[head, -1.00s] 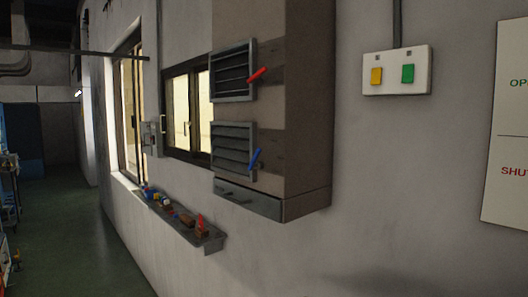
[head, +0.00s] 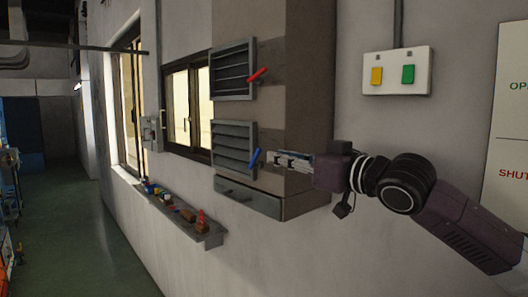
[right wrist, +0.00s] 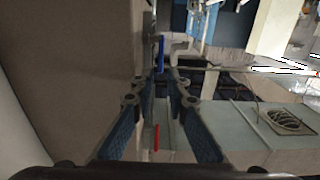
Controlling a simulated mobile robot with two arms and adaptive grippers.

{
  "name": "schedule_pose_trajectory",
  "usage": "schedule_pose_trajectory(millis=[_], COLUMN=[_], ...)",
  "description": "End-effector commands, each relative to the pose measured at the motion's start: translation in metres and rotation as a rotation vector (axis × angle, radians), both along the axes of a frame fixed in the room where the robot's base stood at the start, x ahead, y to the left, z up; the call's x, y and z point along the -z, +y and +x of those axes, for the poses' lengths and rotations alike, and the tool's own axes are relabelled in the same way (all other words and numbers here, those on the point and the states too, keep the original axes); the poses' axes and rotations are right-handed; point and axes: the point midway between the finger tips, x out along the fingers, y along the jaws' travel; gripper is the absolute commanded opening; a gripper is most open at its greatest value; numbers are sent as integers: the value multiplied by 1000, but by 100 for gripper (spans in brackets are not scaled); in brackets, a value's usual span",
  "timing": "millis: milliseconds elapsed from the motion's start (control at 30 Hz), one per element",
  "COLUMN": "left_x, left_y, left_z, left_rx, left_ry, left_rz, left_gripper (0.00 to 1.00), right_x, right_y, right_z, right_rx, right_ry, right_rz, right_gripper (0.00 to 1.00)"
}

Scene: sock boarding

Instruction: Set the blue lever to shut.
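The blue lever (head: 255,158) sits at the right edge of the lower louvred vent (head: 233,148) and tilts up to the right. My right gripper (head: 274,157) reaches in from the right, its fingertips just right of the lever in the head view. In the right wrist view my right gripper (right wrist: 162,84) has its fingers apart with nothing between them. The blue lever (right wrist: 161,52) shows beyond the fingertips there, roughly in line with the gap; I cannot tell if they touch. My left gripper is not in view.
A red lever (head: 258,75) is on the upper vent (head: 233,72). A duct column (head: 300,90) stands behind my gripper. A shelf (head: 212,238) with small items is below. A switch box (head: 397,71) and an OPEN/SHUT sign (head: 509,130) are at right.

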Motion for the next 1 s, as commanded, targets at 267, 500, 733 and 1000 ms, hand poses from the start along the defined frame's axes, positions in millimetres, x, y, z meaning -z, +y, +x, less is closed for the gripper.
schedule_pose_trajectory(millis=[267,500,733,1000], left_x=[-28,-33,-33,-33], left_y=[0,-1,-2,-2], left_z=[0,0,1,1], left_rx=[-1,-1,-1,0], left_ry=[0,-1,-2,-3], left_rz=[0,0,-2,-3], left_gripper=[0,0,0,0], right_x=[-4,0,1,0], right_y=[27,36,36,36], right_z=[36,49,49,49], right_rx=[-2,0,0,0], right_ry=[2,0,0,0], right_rz=[-1,-1,-2,-2], right_gripper=[14,14,13,0])
